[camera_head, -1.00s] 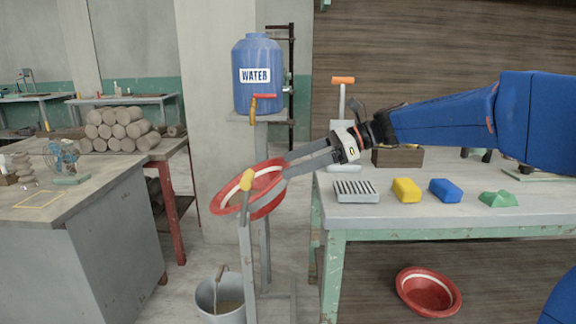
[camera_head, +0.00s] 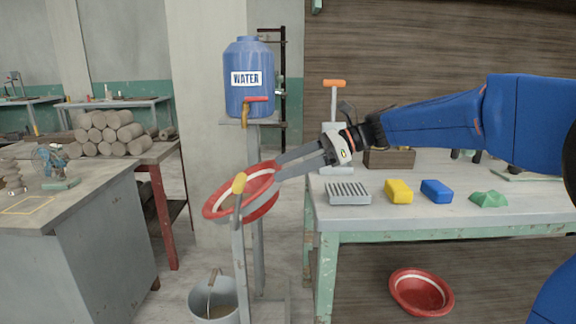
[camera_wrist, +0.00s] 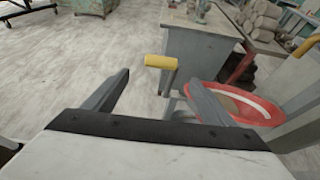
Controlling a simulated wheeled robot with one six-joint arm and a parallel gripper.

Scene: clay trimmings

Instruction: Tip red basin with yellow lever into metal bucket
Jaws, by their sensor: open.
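The red basin (camera_head: 266,200) with a white band sits tilted in a grey stand, its left side lower; brownish contents show inside. The yellow lever (camera_head: 239,184) stands at its near side. My gripper (camera_head: 270,172) is open at the basin's right side, with its fingers partly overlapping the basin in the head view. In the wrist view, the yellow lever (camera_wrist: 160,62) appears between and beyond the open fingers (camera_wrist: 158,80), and the basin (camera_wrist: 268,108) lies right of the right finger. Contact cannot be told. The metal bucket (camera_head: 202,302) stands on the floor below, with brownish contents.
A blue water tank (camera_head: 248,98) with a tap stands behind the basin. The workbench (camera_head: 350,221) at right holds a grey ribbed block (camera_head: 348,198), yellow (camera_head: 398,191) and blue (camera_head: 436,191) blocks. Another red basin (camera_head: 420,309) is under it. A grey cabinet (camera_head: 95,245) stands left.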

